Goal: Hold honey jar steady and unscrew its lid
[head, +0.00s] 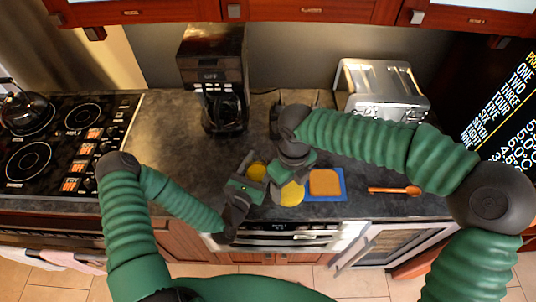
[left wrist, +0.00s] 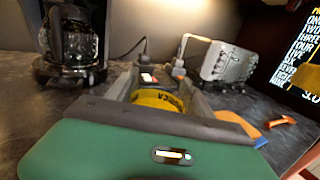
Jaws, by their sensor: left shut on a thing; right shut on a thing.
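The honey jar (head: 257,171), yellow, is between the fingers of my left gripper (head: 262,168), which is shut on it at the middle of the counter. In the left wrist view the jar's yellow side with dark lettering (left wrist: 158,100) shows between the two grey fingers. My right gripper (head: 284,187) reaches down from the right, just beside the left one, and is shut on a round yellow piece (head: 292,194), which looks like the lid. This piece appears apart from the jar. The fingers partly hide both things.
A bread slice (head: 324,182) lies on a blue board (head: 341,196) right of the grippers, with an orange-brown utensil (head: 394,190) farther right. A coffee maker (head: 213,80) and a toaster (head: 382,90) stand behind. A stovetop (head: 60,145) is at left.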

